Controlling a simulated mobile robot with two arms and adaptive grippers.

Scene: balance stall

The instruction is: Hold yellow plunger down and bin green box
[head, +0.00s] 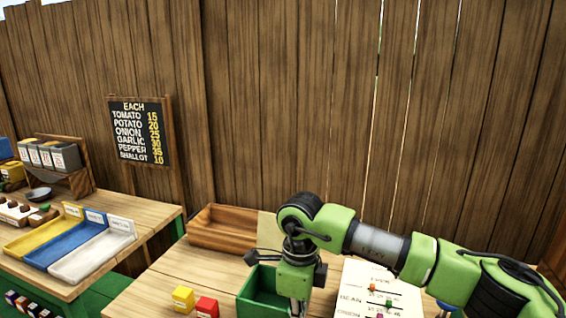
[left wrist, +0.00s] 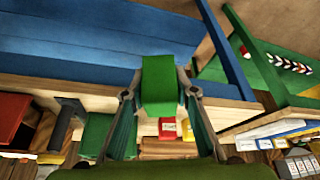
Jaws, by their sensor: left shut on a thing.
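In the left wrist view my left gripper (left wrist: 160,92) is shut on a green box (left wrist: 160,72), with a finger on each side. The left gripper does not show in the head view. In the head view my right arm comes in from the right, and my right gripper (head: 295,303) points down at the right side of a green bin (head: 248,290). Its fingertips are cut off by the bottom edge, so its opening is unclear. I cannot make out a yellow plunger. A yellow box (head: 183,299) with a white label stands left of the bin.
A red box (head: 207,307) stands beside the yellow one. A wooden tray (head: 222,229) lies behind the bin, and a printed white board (head: 376,295) lies to its right. Yellow, blue and white trays (head: 97,251) lie on the left table. A plank fence (head: 290,100) closes the back.

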